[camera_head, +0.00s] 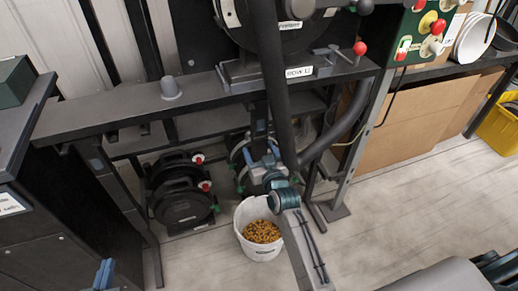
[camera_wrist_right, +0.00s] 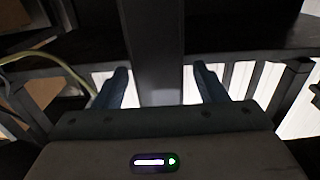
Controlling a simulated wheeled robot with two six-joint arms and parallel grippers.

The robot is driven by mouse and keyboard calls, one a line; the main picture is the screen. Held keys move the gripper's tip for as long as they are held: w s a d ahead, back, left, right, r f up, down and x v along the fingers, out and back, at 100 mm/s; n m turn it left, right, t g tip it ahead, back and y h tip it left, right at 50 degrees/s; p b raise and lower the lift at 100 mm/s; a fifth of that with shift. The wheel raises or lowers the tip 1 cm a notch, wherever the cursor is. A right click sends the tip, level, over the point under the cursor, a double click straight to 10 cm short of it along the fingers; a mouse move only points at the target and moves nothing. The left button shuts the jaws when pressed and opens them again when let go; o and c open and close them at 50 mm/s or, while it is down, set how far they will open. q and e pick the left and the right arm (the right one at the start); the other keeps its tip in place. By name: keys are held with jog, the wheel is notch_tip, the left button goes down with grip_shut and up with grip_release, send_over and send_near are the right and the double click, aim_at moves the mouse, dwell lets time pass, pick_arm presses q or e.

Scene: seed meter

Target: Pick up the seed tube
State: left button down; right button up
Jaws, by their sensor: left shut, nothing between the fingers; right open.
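The seed tube (camera_head: 274,80) is a long dark tube. In the head view it hangs from the machine at the top down to my right gripper (camera_head: 264,158). The right gripper is open, with its blue fingers at the tube's lower part. In the right wrist view a dark upright bar, which looks like the tube (camera_wrist_right: 155,45), stands between the two spread fingers of that gripper (camera_wrist_right: 160,82). I cannot tell whether either finger touches it. My left gripper (camera_head: 104,275) is shut and empty at the bottom left, far from the tube.
A white bucket of yellow-brown grain (camera_head: 240,240) stands on the floor below. A dark bench (camera_head: 110,118) carries a grey cone (camera_head: 171,88). Dark reels (camera_head: 182,195) sit under it. A curved hose (camera_head: 345,130) runs right of the tube.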

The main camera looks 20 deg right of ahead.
jog(key=shift+w, duration=1.2)
jog(key=c, duration=1.2)
jog(key=shift+r, duration=0.15)
